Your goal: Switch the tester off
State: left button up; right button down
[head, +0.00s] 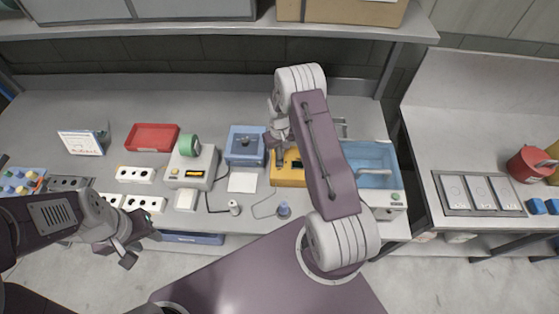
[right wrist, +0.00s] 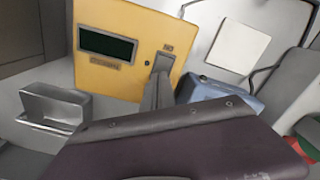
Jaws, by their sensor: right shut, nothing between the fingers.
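The tester appears to be the yellow box (head: 287,178) on the bench, partly covered by my right arm in the head view. In the right wrist view the yellow box (right wrist: 115,22) shows a dark display, a small label and a small round dark spot. My left gripper (head: 139,250) is open and empty at the bench's front edge.
A blue device (head: 245,146) and a white card (head: 242,182) are left of the yellow box. A blue basin (head: 372,178) is on its right. A shelf hangs above.

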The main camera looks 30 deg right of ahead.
notch_tip(320, 180, up, 6)
jog(key=p, duration=0.4)
jog(key=shift+r, duration=0.2)
jog(key=shift+a+f+b, duration=0.1)
jog(key=shift+f+b, duration=0.15)
jog(key=shift+b, duration=0.05)
jog(key=a+r+n+t+b, duration=0.25)
jog(key=a+r+b, duration=0.35)
jog(key=b, duration=0.5)
jog(key=s+a+f+m+b, duration=0.1)
jog(key=s+a, duration=0.1)
jog(key=s, duration=0.7)
jog(key=s+a+f+m+g+b, duration=0.1)
jog(key=s+a+f+b, duration=0.1)
jog(key=s, duration=0.7)
jog(key=shift+s+a+f, duration=0.2)
jog(key=shift+a, duration=0.25)
